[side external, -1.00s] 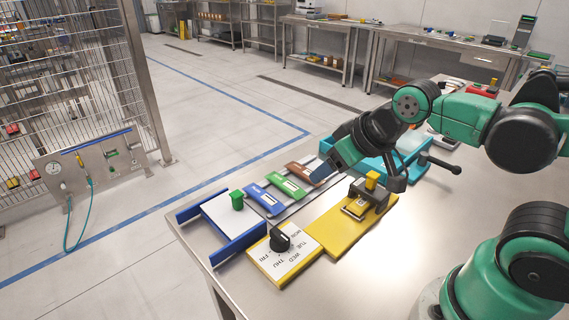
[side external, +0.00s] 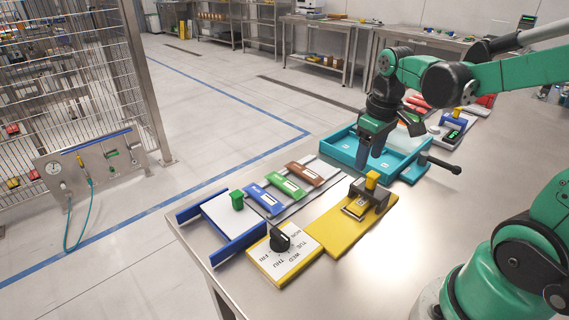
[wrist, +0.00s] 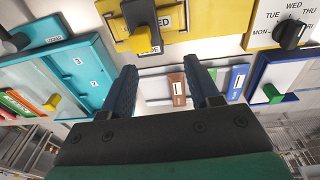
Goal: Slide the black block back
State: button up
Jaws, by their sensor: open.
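A black block (side external: 378,194) with a yellow tab (side external: 372,177) sits on a yellow board (side external: 335,235) on the steel table. In the wrist view the black block (wrist: 140,14) is at the top edge, partly cut off, with its yellow tab (wrist: 144,38) below it. My gripper (side external: 370,155) points down by the near left part of the teal tray, behind the yellow board in the side view. In the wrist view my gripper (wrist: 159,68) has its two fingers apart with nothing between them. It is apart from the black block.
A teal tray (side external: 340,153) with a black-knobbed handle (side external: 440,163) lies at the right. Brown (side external: 305,172), green (side external: 287,186) and blue (side external: 265,200) plates stand left of it. A white dial board (side external: 275,262) with a black knob is in front.

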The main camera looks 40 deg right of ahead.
aim_at(373, 176)
jog(key=shift+s+d+f+g, duration=0.15)
jog(key=shift+d+f+g, duration=0.1)
jog(key=shift+d, duration=0.3)
jog(key=shift+s+d+f+g, duration=0.15)
jog(key=shift+d+g, duration=0.1)
jog(key=shift+d, duration=0.25)
jog(key=shift+d+f, duration=0.1)
jog(key=shift+f, duration=2.7)
grip_shut()
